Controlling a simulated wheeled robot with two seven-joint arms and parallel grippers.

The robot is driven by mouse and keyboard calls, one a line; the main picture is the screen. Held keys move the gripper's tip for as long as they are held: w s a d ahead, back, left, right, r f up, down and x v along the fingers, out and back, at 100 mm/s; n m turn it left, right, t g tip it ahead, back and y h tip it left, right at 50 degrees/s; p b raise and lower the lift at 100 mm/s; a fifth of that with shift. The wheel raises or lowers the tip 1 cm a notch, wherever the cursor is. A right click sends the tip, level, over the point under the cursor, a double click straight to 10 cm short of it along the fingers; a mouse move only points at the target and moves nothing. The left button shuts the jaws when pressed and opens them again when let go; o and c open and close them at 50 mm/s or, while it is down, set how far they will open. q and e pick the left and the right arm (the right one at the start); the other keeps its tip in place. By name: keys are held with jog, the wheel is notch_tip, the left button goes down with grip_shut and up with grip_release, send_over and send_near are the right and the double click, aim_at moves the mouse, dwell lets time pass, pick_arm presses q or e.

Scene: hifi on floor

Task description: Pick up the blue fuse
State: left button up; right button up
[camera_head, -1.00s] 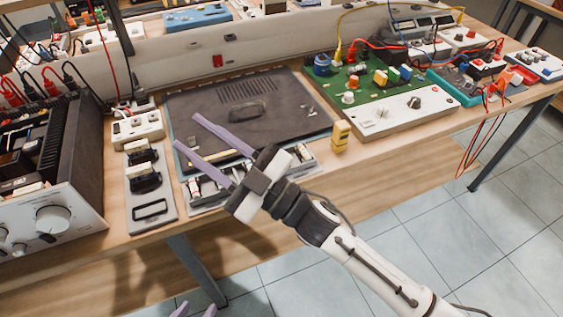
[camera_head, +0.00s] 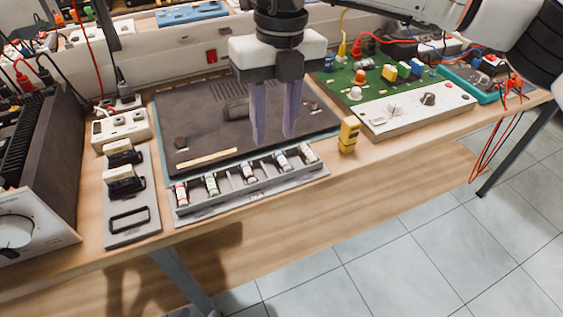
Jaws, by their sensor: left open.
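The blue fuse (camera_head: 282,161) is a small white cylinder with a blue band. It lies in a slot of the grey fuse tray (camera_head: 250,200) at the table's front edge, second from the right. My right gripper (camera_head: 273,138) points down with its two purple fingers apart and empty. Its tips show just behind and above the blue fuse in the picture, apart from it; their exact height is hard to tell. Only the fingertips of my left gripper (camera_head: 198,314) show at the bottom edge, spread apart and far from the tray.
Other fuses flank the blue one: a brown-banded fuse (camera_head: 308,153), a dark-banded fuse (camera_head: 248,172), a green-banded fuse (camera_head: 211,185) and a red-banded fuse (camera_head: 181,193). A yellow block (camera_head: 348,134) stands right of the tray. A dark panel (camera_head: 185,115) lies behind it.

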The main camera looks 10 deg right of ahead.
jog(key=w+d, duration=0.1)
jog(key=d, duration=0.1)
send_over(283, 159)
jog(key=f, duration=0.3)
jog(key=shift+s+d+f+t+h, duration=0.1)
jog(key=shift+s+f+t+h, duration=0.2)
jog(key=shift+s+f+h, duration=0.1)
jog(key=shift+w+f+p, duration=0.2)
jog(key=shift+f, duration=1.15)
jog(key=shift+w+f+p, duration=0.15)
jog(key=shift+f, duration=1.2)
grip_shut()
